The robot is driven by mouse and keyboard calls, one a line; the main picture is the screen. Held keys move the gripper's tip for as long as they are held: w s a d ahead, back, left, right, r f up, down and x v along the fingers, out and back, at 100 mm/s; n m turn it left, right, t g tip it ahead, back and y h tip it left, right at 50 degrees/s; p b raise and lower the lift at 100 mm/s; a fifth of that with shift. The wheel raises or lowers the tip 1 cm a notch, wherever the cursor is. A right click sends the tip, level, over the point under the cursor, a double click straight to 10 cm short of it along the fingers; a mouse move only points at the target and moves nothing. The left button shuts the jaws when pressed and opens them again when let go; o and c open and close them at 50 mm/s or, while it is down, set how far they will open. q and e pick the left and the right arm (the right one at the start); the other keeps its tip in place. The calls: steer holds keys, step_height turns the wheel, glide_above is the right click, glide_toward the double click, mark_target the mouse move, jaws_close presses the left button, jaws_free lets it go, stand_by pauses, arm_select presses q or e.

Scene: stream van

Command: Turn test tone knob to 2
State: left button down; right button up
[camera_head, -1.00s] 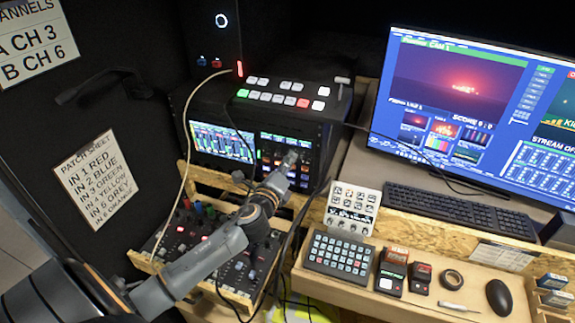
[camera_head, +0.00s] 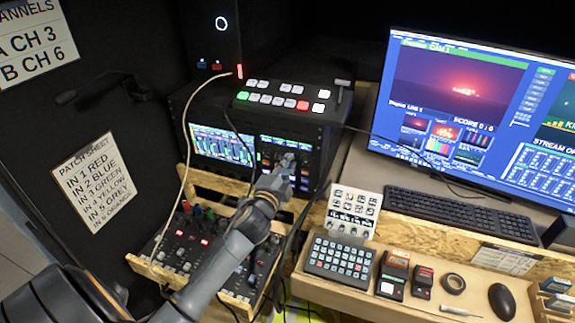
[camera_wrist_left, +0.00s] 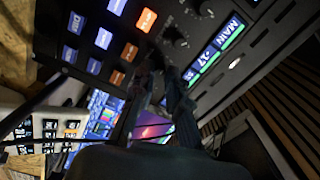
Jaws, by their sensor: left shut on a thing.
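My left gripper (camera_head: 287,163) reaches up to the rack's front panel, at the right side of its lit button screen. In the left wrist view its two dark fingers (camera_wrist_left: 163,72) are close together at the panel, shut on a small knob mostly hidden between them. This knob lines up with two other dark knobs (camera_wrist_left: 176,36) on the panel. A green-lit label strip (camera_wrist_left: 215,48) reading "MAIN" runs beside the knobs. I cannot read a test tone label or where the held knob points. My right gripper is not in view.
An audio mixer (camera_head: 195,245) lies below my left arm. A white cable (camera_head: 187,130) and black cables hang near the rack. A video switcher (camera_head: 283,100) sits on top. A button pad (camera_head: 338,258) and a monitor (camera_head: 470,100) are to the right.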

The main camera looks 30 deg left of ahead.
arm_select(q)
steer(key=shift+n, duration=0.6)
steer(key=c, duration=1.6)
jaws_free()
steer(key=v, duration=1.2)
